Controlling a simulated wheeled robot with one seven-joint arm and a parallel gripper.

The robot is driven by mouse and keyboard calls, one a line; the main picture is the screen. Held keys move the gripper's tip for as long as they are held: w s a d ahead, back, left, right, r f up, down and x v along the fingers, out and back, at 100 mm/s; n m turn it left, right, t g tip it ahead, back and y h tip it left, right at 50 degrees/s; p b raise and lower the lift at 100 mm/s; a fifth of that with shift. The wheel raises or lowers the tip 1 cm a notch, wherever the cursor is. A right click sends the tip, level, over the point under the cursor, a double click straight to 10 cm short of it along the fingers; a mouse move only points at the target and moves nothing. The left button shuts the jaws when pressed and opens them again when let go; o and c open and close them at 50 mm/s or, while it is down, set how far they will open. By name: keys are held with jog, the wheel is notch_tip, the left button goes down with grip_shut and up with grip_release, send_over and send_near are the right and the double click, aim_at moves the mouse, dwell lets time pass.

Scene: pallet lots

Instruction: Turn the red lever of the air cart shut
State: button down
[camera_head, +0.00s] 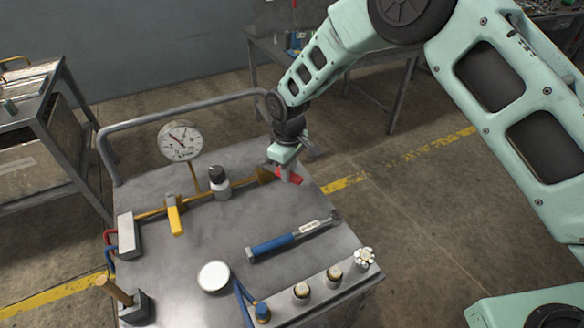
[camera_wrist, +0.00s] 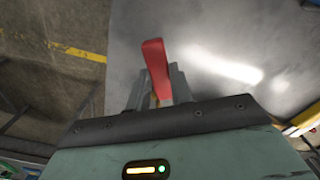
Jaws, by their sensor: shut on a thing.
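The red lever (camera_head: 291,178) is on the far right part of the grey air cart (camera_head: 208,238), at the end of the brass pipe (camera_head: 150,213). My gripper (camera_head: 289,172) is at the lever and shut on it. In the wrist view the red lever (camera_wrist: 156,68) sticks out beyond my gripper (camera_wrist: 157,95), between its two grey fingers. The valve body under the lever is mostly hidden by the gripper.
A pressure gauge (camera_head: 180,141), a black-topped fitting (camera_head: 218,182) and a yellow lever (camera_head: 174,215) stand along the pipe. Several capped fittings line the front edge. A tubular rail (camera_head: 190,108) runs behind.

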jog(key=s+a+m, duration=0.1)
jog(key=s+a+m+b, duration=0.1)
jog(key=m, duration=0.1)
jog(key=shift+s+a+m+b, duration=0.25)
jog(key=shift+a+m, duration=0.2)
jog(key=shift+m, duration=0.4)
jog(key=shift+s+a+m+b, duration=0.2)
jog(key=shift+a+m, duration=0.2)
jog(key=shift+m, duration=0.45)
jog(key=shift+a, duration=0.1)
jog(key=c, duration=1.2)
grip_release()
jog(key=shift+c, duration=0.2)
notch_tip(320, 180, up, 18)
jog(key=b, duration=0.2)
jog(key=shift+f, duration=0.25)
